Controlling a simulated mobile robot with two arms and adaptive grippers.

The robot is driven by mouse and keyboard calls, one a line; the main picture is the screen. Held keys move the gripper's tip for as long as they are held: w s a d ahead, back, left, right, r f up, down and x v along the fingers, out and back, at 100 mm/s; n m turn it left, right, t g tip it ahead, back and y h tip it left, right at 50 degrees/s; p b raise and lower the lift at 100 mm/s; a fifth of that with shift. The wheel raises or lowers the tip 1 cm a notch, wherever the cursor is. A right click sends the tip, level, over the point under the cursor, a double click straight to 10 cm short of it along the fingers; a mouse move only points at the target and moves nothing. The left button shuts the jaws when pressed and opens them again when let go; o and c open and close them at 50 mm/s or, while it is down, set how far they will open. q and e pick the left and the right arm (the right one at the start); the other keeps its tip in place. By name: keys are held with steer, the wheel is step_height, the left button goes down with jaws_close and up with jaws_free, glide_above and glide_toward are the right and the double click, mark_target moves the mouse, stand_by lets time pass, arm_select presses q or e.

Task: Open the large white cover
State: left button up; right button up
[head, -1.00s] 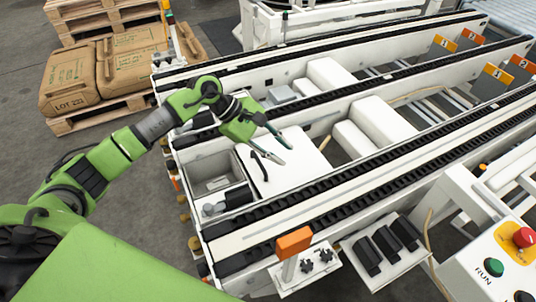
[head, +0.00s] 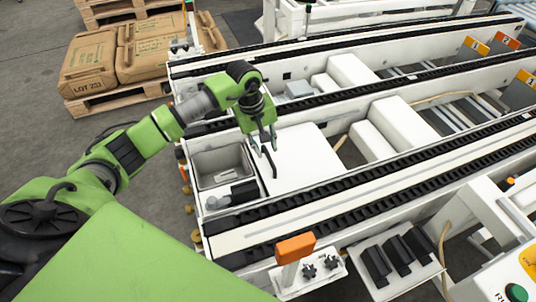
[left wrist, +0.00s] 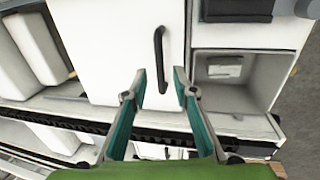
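The large white cover (head: 310,160) lies flat and closed between the conveyor rails in the head view. It also shows in the left wrist view (left wrist: 115,40). Its black bar handle (left wrist: 160,55) runs along the side nearest the grey open compartment. My left gripper (head: 266,146) points down above the handle and partly hides it in the head view. In the left wrist view its two fingers (left wrist: 160,82) are spread and empty, with the handle showing beyond and between the tips. I see no contact with the handle. My right gripper is not in view.
The open grey compartment (head: 220,168) sits beside the cover, with a dark fitting (head: 243,192) near it. Black chain rails (head: 330,203) run along both sides. White blocks (head: 402,122) stand to the right. An orange-topped post (head: 295,248) rises at the front.

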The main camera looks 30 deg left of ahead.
mark_target(270, 157)
arm_select(q)
steer(key=shift+w+d+f, duration=0.15)
steer(key=shift+f, duration=0.8)
steer(key=shift+w+d+f, duration=0.15)
steer(key=shift+f, duration=0.8)
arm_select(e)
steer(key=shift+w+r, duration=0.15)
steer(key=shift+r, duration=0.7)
arm_select(q)
jaws_close()
steer(key=shift+b, duration=0.3)
